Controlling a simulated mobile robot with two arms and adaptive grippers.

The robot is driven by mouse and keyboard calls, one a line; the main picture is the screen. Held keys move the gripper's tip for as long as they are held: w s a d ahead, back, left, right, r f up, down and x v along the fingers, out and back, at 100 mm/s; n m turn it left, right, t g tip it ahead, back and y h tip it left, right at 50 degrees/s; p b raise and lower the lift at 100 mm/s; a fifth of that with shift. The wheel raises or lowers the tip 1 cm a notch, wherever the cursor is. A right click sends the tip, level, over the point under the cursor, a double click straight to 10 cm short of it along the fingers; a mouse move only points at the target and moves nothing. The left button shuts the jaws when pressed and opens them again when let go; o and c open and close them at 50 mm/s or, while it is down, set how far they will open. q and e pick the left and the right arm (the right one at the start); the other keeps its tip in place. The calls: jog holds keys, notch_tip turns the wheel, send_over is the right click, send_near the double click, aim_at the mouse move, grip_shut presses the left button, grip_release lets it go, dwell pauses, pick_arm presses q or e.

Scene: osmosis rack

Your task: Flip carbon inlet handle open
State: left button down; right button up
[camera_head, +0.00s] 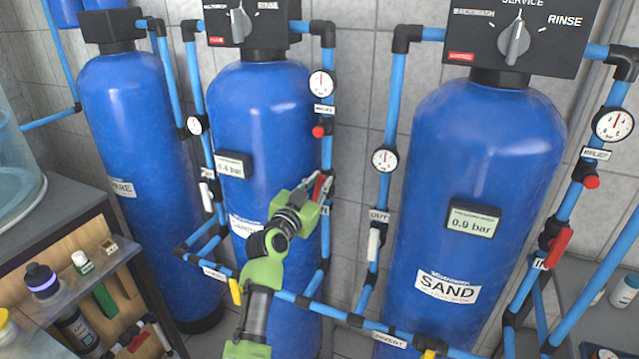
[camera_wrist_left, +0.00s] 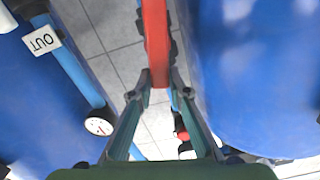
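The carbon inlet handle is a red lever (camera_head: 319,188) on the blue pipe right of the middle tank (camera_head: 262,110). In the left wrist view the red handle (camera_wrist_left: 156,45) comes down from the top edge, with its end at the fingertips. My left gripper (camera_head: 314,186) is at this handle, partly covering it in the head view. In the wrist view its two fingertips (camera_wrist_left: 158,88) stand apart on either side of the handle's end, with small gaps showing. Whether a finger touches it is unclear. My right gripper is in neither view.
The sand tank (camera_head: 478,140) stands to the right, with a white OUT handle (camera_head: 374,243) on its left pipe and a red inlet handle (camera_head: 558,248). A yellow handle (camera_head: 235,291) is on the low pipe. A shelf with bottles (camera_head: 42,279) stands at lower left.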

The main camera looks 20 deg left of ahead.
pick_arm(q)
jog(key=n, duration=0.1)
jog(key=a+n, duration=0.1)
jog(key=shift+n, duration=0.3)
jog(key=c, duration=1.9)
grip_release()
jog(key=s, duration=1.2)
jog(key=shift+a, duration=0.2)
